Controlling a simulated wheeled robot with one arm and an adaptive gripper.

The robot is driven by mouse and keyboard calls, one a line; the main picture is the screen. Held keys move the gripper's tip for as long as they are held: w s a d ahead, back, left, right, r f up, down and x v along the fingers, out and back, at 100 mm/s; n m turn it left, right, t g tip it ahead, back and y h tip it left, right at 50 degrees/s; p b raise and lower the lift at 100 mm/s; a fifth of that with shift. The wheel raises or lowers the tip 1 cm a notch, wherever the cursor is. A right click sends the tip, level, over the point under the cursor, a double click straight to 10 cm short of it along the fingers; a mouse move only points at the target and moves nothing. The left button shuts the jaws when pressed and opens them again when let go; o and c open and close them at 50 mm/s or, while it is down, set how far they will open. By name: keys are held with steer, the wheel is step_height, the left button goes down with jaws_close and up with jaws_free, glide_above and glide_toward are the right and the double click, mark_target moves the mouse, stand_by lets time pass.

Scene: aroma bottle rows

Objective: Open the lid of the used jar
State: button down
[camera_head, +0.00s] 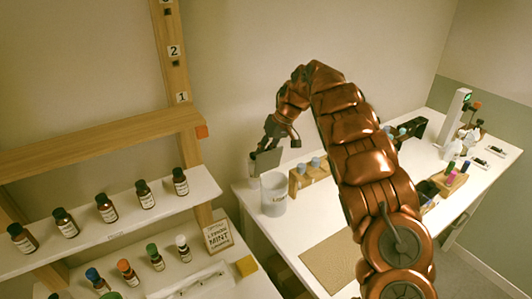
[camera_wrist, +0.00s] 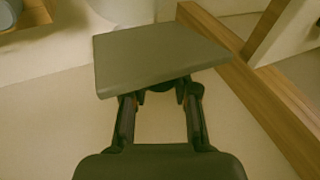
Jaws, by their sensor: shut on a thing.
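The used jar (camera_head: 273,197) appears to be the pale grey round container with a blurred label on the white table in the head view; its top looks open. A flat grey lid plate (camera_head: 267,161) stands steeply tilted by its far left rim. Whether the lid touches the jar or is hinged to it I cannot tell. My gripper (camera_head: 264,146) is above the jar's back left side, at the lid. In the wrist view the lid (camera_wrist: 155,58) lies across the fingertips of my gripper (camera_wrist: 160,90), which is shut on its near edge. The fingertips are partly hidden under it.
A wooden rack (camera_head: 309,175) with blue-capped bottles stands right of the jar. A shelf (camera_head: 115,238) of brown bottles is at left, with a sign (camera_head: 218,236) below it. A wooden post (camera_head: 174,60) rises behind. A brown mat (camera_head: 330,262) lies in front on the table.

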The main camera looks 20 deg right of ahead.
steer(key=shift+w+a+f+g, duration=0.15)
steer(key=shift+w+g, duration=0.25)
steer(key=shift+g, duration=0.2)
stand_by(0.5)
steer(key=c, duration=0.9)
jaws_free()
